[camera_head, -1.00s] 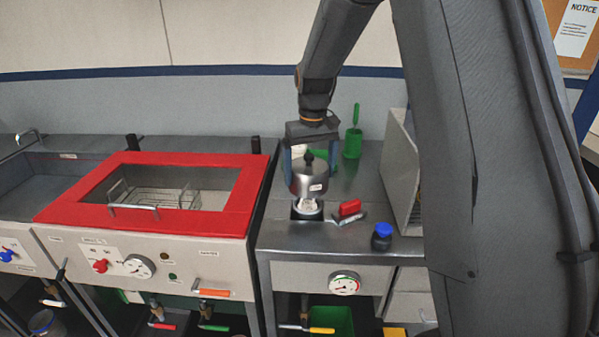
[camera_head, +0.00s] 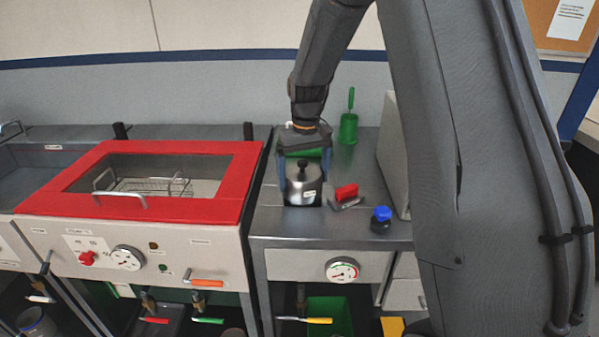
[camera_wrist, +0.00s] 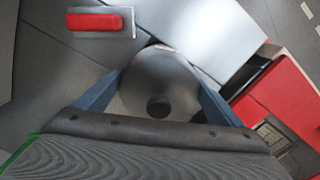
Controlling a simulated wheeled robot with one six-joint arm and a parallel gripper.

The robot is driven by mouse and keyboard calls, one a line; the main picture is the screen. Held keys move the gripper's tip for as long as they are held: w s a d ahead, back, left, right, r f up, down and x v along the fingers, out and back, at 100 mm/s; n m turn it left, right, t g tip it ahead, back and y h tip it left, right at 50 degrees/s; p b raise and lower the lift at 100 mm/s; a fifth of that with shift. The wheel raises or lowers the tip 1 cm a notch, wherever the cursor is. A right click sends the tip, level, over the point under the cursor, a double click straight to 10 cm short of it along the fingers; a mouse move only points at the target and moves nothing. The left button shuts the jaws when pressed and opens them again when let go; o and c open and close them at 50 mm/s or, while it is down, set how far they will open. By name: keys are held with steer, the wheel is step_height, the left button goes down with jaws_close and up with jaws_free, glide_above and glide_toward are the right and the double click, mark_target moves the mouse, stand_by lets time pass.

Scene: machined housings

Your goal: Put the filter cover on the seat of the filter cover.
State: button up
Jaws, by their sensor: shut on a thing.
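The filter cover (camera_head: 303,184) is a silver metal cylinder with a dark knob on top. My gripper (camera_head: 304,180) is shut on it, with one blue finger on each side. In the wrist view the cover (camera_wrist: 158,80) sits between the two fingers of my gripper (camera_wrist: 160,98). The cover is upright and low, at the square opening in the grey counter where the seat is. The cover hides the seat, so I cannot tell whether it rests fully on it.
A red-handled tool (camera_head: 346,196) lies close right of the cover. A dark jar with a blue lid (camera_head: 381,218) stands near the front edge. A green scoop in a holder (camera_head: 348,125) is at the back. A red-framed basin (camera_head: 233,187) is left.

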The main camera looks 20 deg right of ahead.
mark_target(305, 164)
steer(key=shift+s+f, duration=0.2)
steer(key=shift+f, duration=0.2)
stand_by(0.7)
steer(key=o, duration=1.1)
steer(key=shift+r, duration=0.1)
step_height(305, 164, up, 7)
steer(key=shift+d+f+b, duration=0.1)
steer(key=shift+f+b, duration=0.05)
steer(key=shift+b, duration=0.55)
steer(key=shift+s+r, duration=0.15)
steer(key=shift+r, duration=0.15)
steer(key=shift+m+t, duration=0.4)
steer(key=shift+m, duration=0.3)
steer(key=s+f, duration=0.2)
steer(key=s, duration=0.6)
steer(key=s+a+f, duration=0.1)
steer(key=s+f, duration=0.2)
steer(key=s, duration=0.5)
steer(key=s+f, duration=0.2)
steer(key=s, duration=0.6)
steer(key=shift+a+f, duration=0.2)
steer(key=shift+f, duration=0.15)
